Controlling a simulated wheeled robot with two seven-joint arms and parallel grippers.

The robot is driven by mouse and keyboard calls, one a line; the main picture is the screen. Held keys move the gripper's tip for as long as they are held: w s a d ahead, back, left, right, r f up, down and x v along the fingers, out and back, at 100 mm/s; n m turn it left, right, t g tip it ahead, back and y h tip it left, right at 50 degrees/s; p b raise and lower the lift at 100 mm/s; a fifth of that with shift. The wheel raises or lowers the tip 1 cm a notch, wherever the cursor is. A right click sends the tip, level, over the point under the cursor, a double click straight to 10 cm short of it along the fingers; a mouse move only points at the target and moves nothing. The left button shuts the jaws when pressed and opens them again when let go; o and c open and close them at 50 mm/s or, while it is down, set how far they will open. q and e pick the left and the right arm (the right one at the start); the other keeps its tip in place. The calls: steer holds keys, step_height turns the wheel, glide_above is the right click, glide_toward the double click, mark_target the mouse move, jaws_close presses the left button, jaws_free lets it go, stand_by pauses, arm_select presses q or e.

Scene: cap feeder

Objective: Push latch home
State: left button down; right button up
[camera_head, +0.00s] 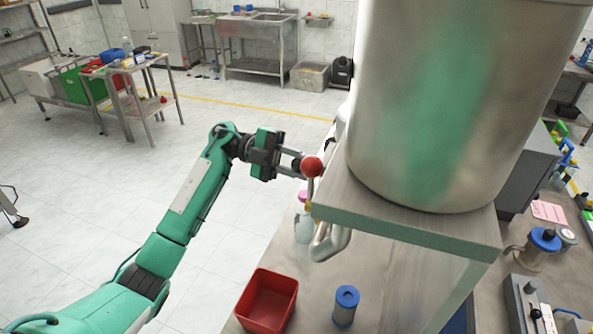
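A red ball knob (312,167) sits on top of a thin metal lever (311,190) at the left corner of the raised metal stand. I take this lever to be the latch. My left gripper (301,164) reaches in from the left, with its fingertips at the left side of the knob. The two fingers look a little apart. The knob covers the fingertips, so I cannot tell whether they hold it, touch it or stop just short. My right gripper is not in view.
A large steel drum (440,100) stands on the raised metal stand (400,215) just right of the knob. Below are a curved metal chute (328,243), a red bin (267,301) and a blue-topped cylinder (346,305) on the bench. The floor to the left is open.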

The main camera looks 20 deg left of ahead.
arm_select(q)
steer(key=shift+w, duration=0.35)
steer(key=shift+r, duration=0.1)
steer(key=c, duration=1.4)
jaws_free()
steer(key=shift+o, duration=1.2)
steer(key=shift+w, duration=0.25)
steer(key=shift+s, duration=0.1)
